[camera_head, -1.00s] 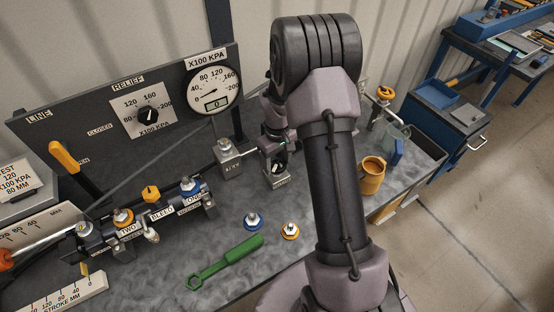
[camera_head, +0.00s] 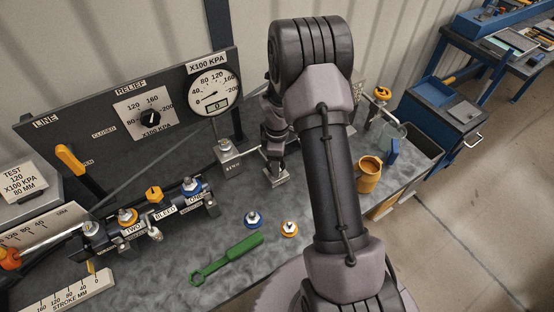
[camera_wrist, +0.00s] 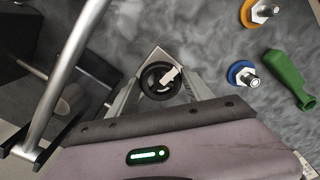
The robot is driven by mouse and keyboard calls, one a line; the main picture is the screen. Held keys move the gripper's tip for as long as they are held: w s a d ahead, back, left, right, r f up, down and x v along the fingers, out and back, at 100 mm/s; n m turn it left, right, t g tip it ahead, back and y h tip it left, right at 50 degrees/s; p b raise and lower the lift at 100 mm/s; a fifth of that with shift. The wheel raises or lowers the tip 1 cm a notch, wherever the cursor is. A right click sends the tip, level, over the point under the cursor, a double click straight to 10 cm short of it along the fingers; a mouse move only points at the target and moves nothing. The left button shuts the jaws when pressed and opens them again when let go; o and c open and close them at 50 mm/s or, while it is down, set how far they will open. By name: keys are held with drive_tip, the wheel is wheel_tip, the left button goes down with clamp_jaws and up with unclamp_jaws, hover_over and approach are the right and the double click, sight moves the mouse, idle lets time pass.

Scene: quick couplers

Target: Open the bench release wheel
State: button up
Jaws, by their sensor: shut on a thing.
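The bench release wheel is a small black handwheel (camera_wrist: 158,80) on a square metal block (camera_head: 276,178). In the wrist view my gripper (camera_wrist: 160,84) has its two fingers on either side of the wheel, shut on it. In the head view my gripper (camera_head: 274,160) reaches down onto the block at the back of the bench, and my arm hides part of the area to its right. The wheel itself is hard to make out in the head view.
A second metal block (camera_head: 229,160) with a fitting stands just left. Blue (camera_head: 253,219) and orange (camera_head: 289,229) couplers and a green wrench (camera_head: 228,258) lie in front. A manifold (camera_head: 150,222) is at left, an orange mug (camera_head: 369,175) at right. A gauge panel (camera_head: 75,128) stands behind.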

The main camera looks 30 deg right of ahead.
drive_tip(key=shift+n, duration=0.5)
drive_tip(key=o, duration=1.4)
wheel_tip(320, 180, up, 17)
drive_tip(key=p, duration=0.4)
drive_tip(key=shift+r, duration=0.2)
